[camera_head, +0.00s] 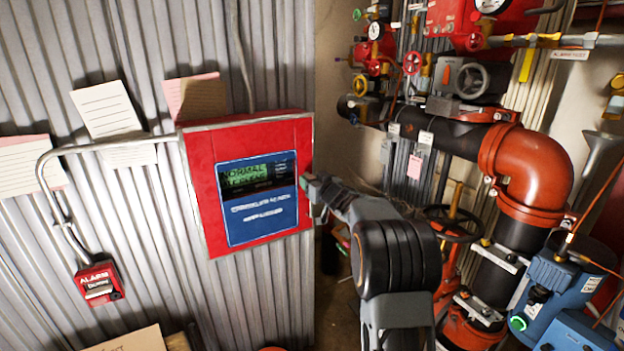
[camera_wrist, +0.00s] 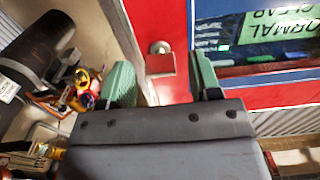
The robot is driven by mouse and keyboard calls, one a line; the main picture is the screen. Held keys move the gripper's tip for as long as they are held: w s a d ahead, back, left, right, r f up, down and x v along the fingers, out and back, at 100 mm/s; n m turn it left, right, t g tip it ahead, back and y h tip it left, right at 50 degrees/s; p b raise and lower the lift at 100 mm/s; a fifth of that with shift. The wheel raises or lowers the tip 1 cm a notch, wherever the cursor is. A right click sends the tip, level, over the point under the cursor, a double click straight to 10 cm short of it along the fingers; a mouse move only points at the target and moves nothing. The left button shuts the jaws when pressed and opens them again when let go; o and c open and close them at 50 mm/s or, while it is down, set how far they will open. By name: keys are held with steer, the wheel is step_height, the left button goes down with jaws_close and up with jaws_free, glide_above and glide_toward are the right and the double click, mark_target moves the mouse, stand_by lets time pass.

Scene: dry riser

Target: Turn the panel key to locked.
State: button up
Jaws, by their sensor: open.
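The red alarm panel (camera_head: 262,248) hangs on the corrugated wall, with a blue front and a green display (camera_head: 256,174) whose upper line reads NORMAL. In the wrist view, the panel (camera_wrist: 291,95) appears upside down. A small silver lock (camera_wrist: 160,46) with what looks like a red key head (camera_wrist: 161,64) sits on its red face. My gripper (camera_wrist: 161,72) is open, its two green fingers on either side of the key and apart from it. In the head view, my gripper (camera_head: 314,191) is at the panel's right edge and hides the key. I cannot tell the key's turn position.
Red and black riser pipes (camera_head: 525,170) with valves and gauges crowd the right side. A conduit (camera_head: 110,144) runs left from the panel to a red alarm box (camera_head: 99,284). Paper notes (camera_head: 107,110) are on the wall. A blue machine (camera_head: 560,290) stands at lower right.

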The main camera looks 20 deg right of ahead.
steer(key=shift+w, duration=0.15)
steer(key=shift+a, duration=0.1)
steer(key=c, duration=0.9)
